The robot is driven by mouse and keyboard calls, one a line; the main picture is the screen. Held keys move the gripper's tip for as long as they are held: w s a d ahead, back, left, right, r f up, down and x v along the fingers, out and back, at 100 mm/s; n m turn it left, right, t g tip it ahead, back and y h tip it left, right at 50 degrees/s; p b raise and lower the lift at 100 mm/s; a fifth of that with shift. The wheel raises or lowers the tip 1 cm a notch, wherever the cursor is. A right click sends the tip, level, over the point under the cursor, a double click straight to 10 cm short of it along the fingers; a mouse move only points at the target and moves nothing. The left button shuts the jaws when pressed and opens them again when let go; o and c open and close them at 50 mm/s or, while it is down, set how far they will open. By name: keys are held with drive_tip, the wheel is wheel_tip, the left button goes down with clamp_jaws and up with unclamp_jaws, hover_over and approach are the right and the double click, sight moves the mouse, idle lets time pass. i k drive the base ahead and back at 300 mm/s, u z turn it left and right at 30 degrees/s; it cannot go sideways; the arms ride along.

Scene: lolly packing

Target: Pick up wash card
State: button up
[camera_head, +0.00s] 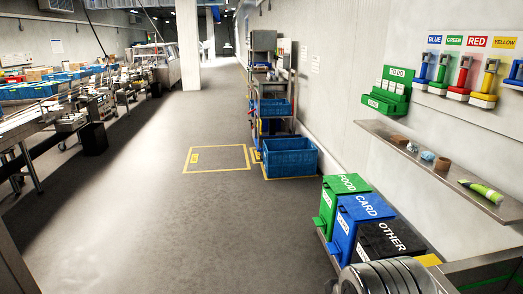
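A green "TO DO" holder (372,103) is fixed to the right-hand wall, above the left end of a shelf. Several small white cards (392,87) stand side by side in it below its heading. Their print is too small to read, so I cannot tell which one is the wash card. A grey ribbed, rounded part at the bottom right looks like my own arm. My gripper's fingers are not in view.
Green (343,187), blue (362,209) and black (390,238) bins stand below. Blue crates (289,158) stand beside a rack further back. Conveyors line the left; the middle floor is clear.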

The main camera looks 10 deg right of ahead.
sight(379, 81)
drive_tip(key=u, duration=0.15)
drive_tip(key=i, duration=4.25)
drive_tip(key=z, duration=0.15)
drive_tip(key=i, duration=1.4)
drive_tip(key=z, duration=0.3)
